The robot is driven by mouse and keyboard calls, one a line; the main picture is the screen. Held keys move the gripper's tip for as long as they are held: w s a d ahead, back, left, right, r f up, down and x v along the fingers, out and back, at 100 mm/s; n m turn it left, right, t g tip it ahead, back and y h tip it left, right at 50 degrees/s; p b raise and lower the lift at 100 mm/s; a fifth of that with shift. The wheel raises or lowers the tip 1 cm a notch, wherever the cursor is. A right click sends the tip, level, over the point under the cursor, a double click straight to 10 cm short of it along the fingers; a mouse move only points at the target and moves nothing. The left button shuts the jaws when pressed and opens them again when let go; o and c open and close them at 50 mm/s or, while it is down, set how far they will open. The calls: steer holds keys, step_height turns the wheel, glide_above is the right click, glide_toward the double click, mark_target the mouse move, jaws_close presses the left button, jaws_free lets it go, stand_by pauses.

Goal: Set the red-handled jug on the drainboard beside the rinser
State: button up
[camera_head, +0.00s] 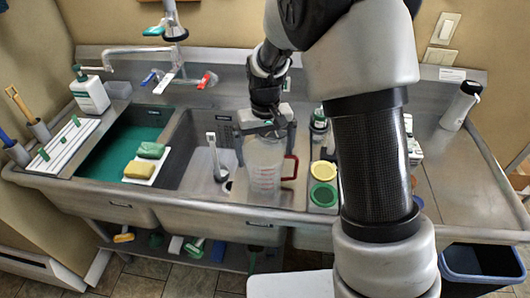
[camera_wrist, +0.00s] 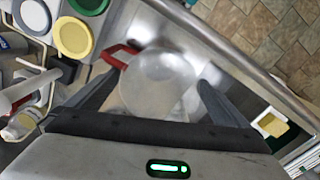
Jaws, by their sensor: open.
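In the wrist view the jug (camera_wrist: 160,78) lies between the spread fingers, with the red handle (camera_wrist: 120,55) beyond one finger. I cannot tell whether the fingers touch it. The steel drainboard (camera_head: 455,185) runs along the right. I cannot clearly make out the rinser.
Yellow (camera_head: 322,170) and green (camera_head: 323,194) round lids lie right of the jug, beside my arm. A white-handled brush (camera_head: 212,150) stands in the right basin. A white bottle (camera_head: 460,106) stands at the back right. The drainboard's middle looks bare.

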steer(key=s+d+r+t, duration=0.1)
steer(key=s+r, duration=0.1)
steer(key=r, duration=0.7)
steer(key=s+d+r, duration=0.2)
steer(key=r, duration=0.6)
steer(key=s+d+r+m+t, duration=0.1)
steer(key=s+d+r+t, duration=0.1)
steer(key=s, duration=0.7)
steer(key=s+d+r+m+t, duration=0.1)
steer(key=s+d+r+t, duration=0.1)
steer(key=s+d, duration=0.3)
steer(key=s, duration=0.4)
steer(key=shift+d+r+t, duration=0.3)
steer(key=shift+r, duration=0.1)
